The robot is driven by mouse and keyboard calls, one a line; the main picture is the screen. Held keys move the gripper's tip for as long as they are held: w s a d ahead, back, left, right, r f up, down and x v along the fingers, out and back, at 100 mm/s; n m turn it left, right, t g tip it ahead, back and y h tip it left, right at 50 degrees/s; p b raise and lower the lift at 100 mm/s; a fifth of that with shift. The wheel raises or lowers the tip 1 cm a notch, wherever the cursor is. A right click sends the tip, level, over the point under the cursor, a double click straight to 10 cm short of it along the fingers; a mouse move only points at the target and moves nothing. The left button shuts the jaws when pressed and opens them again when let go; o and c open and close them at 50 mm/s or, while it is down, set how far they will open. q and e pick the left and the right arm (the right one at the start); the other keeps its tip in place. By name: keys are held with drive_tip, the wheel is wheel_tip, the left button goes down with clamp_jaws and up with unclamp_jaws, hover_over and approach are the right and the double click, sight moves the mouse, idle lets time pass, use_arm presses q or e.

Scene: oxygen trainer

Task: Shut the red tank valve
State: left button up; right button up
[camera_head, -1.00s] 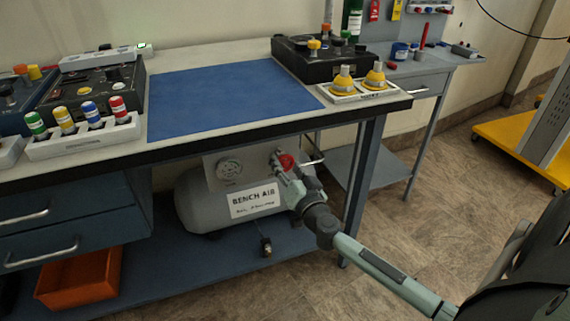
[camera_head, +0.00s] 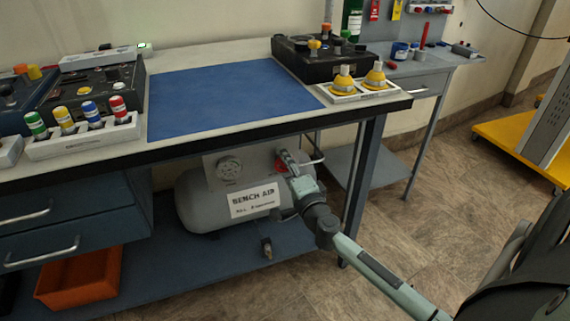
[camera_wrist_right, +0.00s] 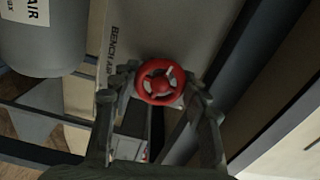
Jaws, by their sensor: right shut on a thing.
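The red tank valve (camera_wrist_right: 161,82) is a round handwheel with spokes. It faces the right wrist camera, between the two fingers of my right gripper (camera_wrist_right: 160,92). The fingers are shut on its rim from both sides. In the head view only a bit of the red valve (camera_head: 281,166) shows past my right gripper (camera_head: 287,162), which covers most of it. The valve sits at the right end of the grey tank (camera_head: 195,202) labelled BENCH AIR, under the bench. My left gripper is not in view.
The bench top (camera_head: 205,56) hangs over the tank, and a bench leg (camera_head: 363,175) stands close right of my right arm. A gauge (camera_head: 229,169) is left of the valve. An orange bin (camera_head: 80,278) stands on the lower shelf.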

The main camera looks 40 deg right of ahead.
drive_tip(key=m, duration=0.4)
drive_tip(key=shift+m, duration=0.3)
drive_tip(key=m, duration=0.3)
drive_tip(key=shift+m, duration=0.4)
drive_tip(key=m, duration=0.4)
drive_tip(key=shift+m, duration=2.1)
drive_tip(key=o, duration=1.2)
drive_tip(key=shift+c, duration=0.2)
drive_tip(key=v, duration=1.2)
